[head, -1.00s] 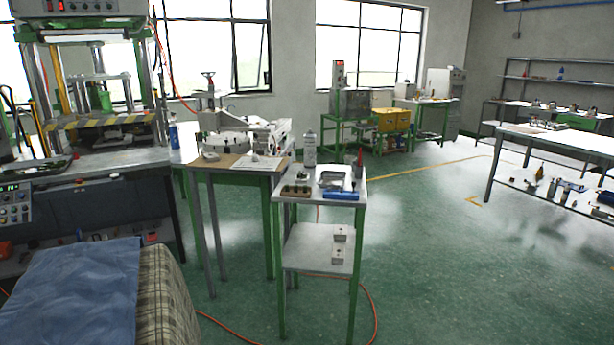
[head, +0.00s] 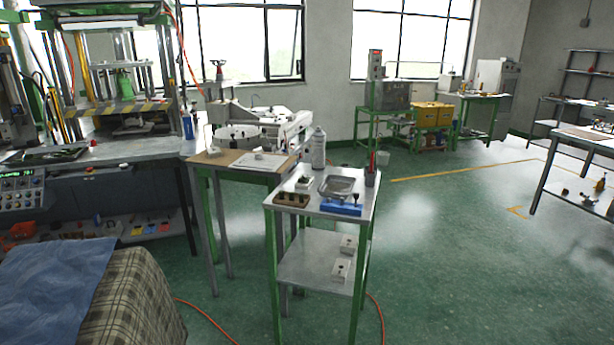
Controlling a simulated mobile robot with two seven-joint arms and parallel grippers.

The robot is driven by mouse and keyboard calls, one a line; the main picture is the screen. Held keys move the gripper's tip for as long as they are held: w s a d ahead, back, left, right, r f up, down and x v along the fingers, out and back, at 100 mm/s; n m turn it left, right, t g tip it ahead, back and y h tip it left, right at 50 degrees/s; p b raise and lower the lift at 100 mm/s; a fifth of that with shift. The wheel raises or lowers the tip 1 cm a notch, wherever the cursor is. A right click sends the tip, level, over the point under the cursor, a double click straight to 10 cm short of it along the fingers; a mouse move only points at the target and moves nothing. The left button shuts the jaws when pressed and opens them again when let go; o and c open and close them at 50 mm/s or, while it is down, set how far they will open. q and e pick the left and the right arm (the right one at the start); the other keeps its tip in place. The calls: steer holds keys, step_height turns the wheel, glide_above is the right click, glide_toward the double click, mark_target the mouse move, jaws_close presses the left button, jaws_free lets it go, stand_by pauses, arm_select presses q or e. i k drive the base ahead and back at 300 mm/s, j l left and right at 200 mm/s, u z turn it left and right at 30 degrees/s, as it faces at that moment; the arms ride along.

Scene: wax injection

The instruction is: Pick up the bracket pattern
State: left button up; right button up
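Neither of my grippers shows in the head view. I cannot single out the bracket pattern with certainty at this distance. Two small pale blocks with dark spots, one nearer (head: 341,269) and one farther (head: 349,244), lie on the lower shelf (head: 305,262) of a green-legged cart. On the cart's top (head: 312,206) are a grey metal tray (head: 341,187), a blue item (head: 341,208), a brown block with holes (head: 291,200), a small pale block (head: 304,182), a spray can (head: 319,148) and a dark cup (head: 371,177) with something red in it.
A bench (head: 200,159) with a white machine (head: 247,133) stands behind the cart. A press (head: 110,80) and its control panel (head: 20,190) are at left. A plaid-and-blue cloth-covered thing (head: 120,305) is at near left. An orange hose (head: 205,318) crosses the floor. Open green floor lies right of the cart.

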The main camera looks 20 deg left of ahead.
mark_target(305, 180)
steer(key=i+j+u, duration=0.1)
steer(key=i, duration=0.45)
steer(key=i+j+u, duration=0.1)
steer(key=i, duration=0.5)
